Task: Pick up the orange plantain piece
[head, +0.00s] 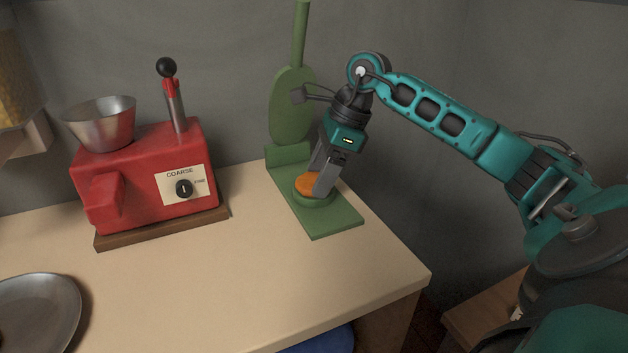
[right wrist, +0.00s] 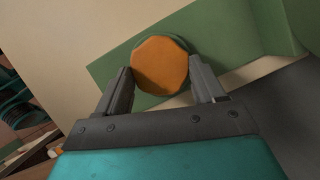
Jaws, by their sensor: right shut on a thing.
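The orange plantain piece (head: 306,185) is a flat, round-edged disc in the round seat of a green press (head: 337,220) on the counter. In the right wrist view the piece (right wrist: 160,65) lies between the fingertips, over the green base (right wrist: 112,68). My right gripper (head: 322,188) reaches down from above and is shut on the piece; its fingers hide part of it in the head view. The fingers also show in the right wrist view (right wrist: 160,82). I cannot tell whether the piece is clear of the seat. My left gripper is not in view.
A red machine (head: 145,180) with a metal bowl on top and a lever stands left of the press. A metal plate (head: 40,312) lies at the front left. The press's raised green paddle (head: 291,108) stands behind my gripper. The counter middle (head: 220,270) is clear.

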